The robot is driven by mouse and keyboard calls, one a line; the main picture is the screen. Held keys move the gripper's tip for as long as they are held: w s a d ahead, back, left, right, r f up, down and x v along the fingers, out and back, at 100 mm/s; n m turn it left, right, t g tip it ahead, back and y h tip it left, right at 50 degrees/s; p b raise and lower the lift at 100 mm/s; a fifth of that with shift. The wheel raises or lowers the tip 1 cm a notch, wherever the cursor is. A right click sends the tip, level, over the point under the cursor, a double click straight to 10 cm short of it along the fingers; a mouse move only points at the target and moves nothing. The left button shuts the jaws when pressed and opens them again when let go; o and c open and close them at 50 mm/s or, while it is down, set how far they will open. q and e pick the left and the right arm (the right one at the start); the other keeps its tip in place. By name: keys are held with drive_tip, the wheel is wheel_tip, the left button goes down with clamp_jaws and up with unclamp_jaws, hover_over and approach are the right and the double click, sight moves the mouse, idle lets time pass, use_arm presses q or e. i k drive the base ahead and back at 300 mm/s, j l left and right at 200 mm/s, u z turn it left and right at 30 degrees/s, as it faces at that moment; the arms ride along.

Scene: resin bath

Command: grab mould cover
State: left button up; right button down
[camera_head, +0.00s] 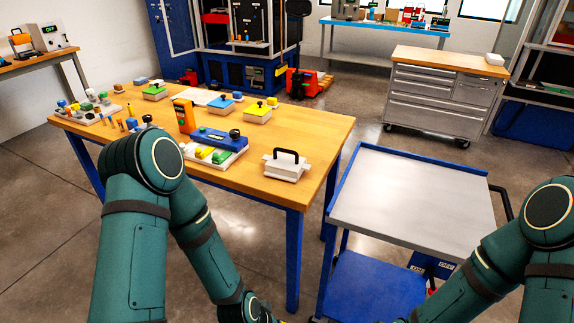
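A white block with a black arched handle (287,167), which looks like the mould cover, sits at the front right corner of the wooden table (320,137). Its handle stands upright on top and nothing touches it. My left arm reaches in from the bottom left and bends down in front of the table, with its wrist at the bottom edge. My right arm is at the bottom right, beside the trolley. Both grippers are out of the picture, so their state is hidden.
A blue block with a black knob (218,139) lies on a white tray left of the cover. An orange device (184,116) and several coloured-lidded boxes stand behind. A grey-topped trolley (410,200) with a bare top stands right of the table. A drawer cabinet (440,98) is behind.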

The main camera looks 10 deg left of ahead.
sight(283, 166)
drive_tip(key=j+z, duration=0.1)
drive_tip(key=z, duration=0.5)
drive_tip(key=i+j+z, duration=0.1)
drive_tip(key=j+z, duration=0.6)
drive_tip(key=j, duration=0.2)
